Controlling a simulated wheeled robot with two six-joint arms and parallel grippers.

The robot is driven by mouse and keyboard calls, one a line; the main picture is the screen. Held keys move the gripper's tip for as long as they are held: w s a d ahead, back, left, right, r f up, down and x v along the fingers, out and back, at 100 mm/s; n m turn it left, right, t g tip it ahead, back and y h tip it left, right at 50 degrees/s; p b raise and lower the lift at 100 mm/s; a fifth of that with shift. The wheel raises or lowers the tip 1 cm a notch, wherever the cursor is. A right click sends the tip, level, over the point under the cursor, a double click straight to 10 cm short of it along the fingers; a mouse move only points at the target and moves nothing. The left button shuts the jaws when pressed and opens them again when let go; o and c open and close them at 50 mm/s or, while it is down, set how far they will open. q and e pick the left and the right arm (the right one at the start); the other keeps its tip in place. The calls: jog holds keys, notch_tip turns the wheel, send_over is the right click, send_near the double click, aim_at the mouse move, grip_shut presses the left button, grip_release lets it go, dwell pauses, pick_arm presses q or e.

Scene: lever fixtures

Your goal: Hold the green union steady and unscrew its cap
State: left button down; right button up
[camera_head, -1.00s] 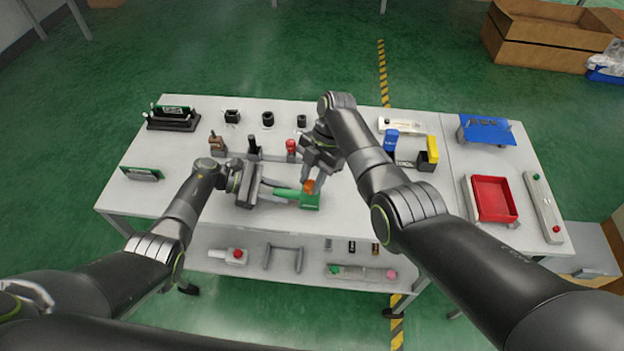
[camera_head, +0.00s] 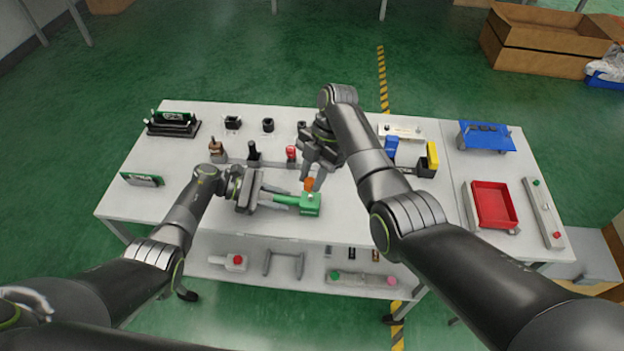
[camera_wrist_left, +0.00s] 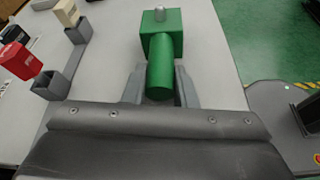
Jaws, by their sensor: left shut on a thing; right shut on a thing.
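The green union (camera_head: 310,204) is a block with a round green handle pointing left, near the front middle of the table. My left gripper (camera_head: 281,200) is shut on that handle. The orange cap (camera_head: 308,184) is just above the block in the head view. My right gripper (camera_head: 308,176) is shut on the cap from above, its tips partly hidden. The cap does not show in the left wrist view.
A red-handled lever fixture (camera_head: 291,153) and a black-handled one (camera_head: 253,150) stand behind my left gripper. Blue (camera_head: 391,145) and yellow (camera_head: 432,154) levers, a red tray (camera_head: 494,203) and a blue stand (camera_head: 487,136) lie to the right. The table front near the union is clear.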

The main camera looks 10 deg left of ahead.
pick_arm(q)
jog(key=c, duration=1.1)
grip_release()
jog(key=v, duration=1.2)
jog(key=shift+w, duration=0.1)
